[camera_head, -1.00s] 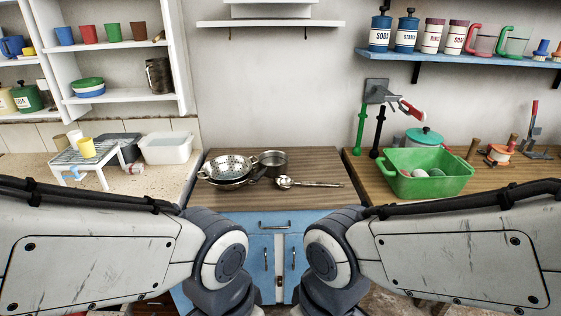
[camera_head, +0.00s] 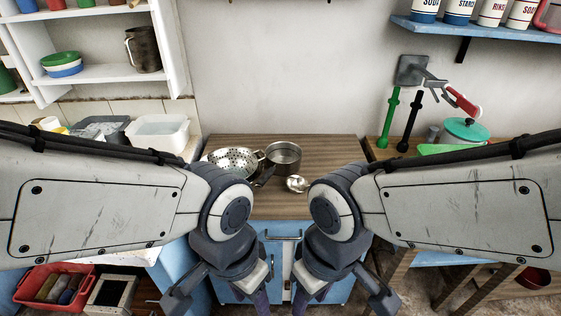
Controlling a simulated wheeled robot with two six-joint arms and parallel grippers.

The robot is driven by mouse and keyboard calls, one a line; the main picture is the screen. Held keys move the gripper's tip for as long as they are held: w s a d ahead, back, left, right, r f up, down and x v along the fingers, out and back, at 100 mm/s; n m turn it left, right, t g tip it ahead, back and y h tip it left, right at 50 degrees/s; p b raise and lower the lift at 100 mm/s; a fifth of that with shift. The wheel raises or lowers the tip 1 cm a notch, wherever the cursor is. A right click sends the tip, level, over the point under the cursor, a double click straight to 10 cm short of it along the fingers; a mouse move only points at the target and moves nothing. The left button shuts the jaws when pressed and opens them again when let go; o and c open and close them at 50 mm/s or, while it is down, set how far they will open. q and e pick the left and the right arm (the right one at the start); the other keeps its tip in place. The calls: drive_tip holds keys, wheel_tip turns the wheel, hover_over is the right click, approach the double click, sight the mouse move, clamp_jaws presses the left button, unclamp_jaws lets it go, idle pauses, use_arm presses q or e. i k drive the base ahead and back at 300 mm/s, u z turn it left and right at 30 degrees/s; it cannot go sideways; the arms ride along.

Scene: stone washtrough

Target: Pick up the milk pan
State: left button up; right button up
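A small steel pan (camera_head: 284,158), which I take for the milk pan, stands upright on the wooden counter top, right of the colander and near the back. Its rim is open to view and it looks empty. I cannot clearly tell its handle from the dark handle beside the colander. My two arms come in from left and right, and their elbows stand in front of the counter, apart from the pan. The lower arm parts run down to the bottom edge of the picture.
A steel colander (camera_head: 236,162) sits left of the pan, partly behind my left arm. A ladle (camera_head: 297,183) lies in front and to the right. The wooden counter top (camera_head: 335,154) is bare right of the pan. Blue cupboard doors (camera_head: 275,258) stand below.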

sight(283, 159)
drive_tip(key=z, duration=1.9)
drive_tip(key=i, duration=0.85)
drive_tip(key=u, duration=2.65)
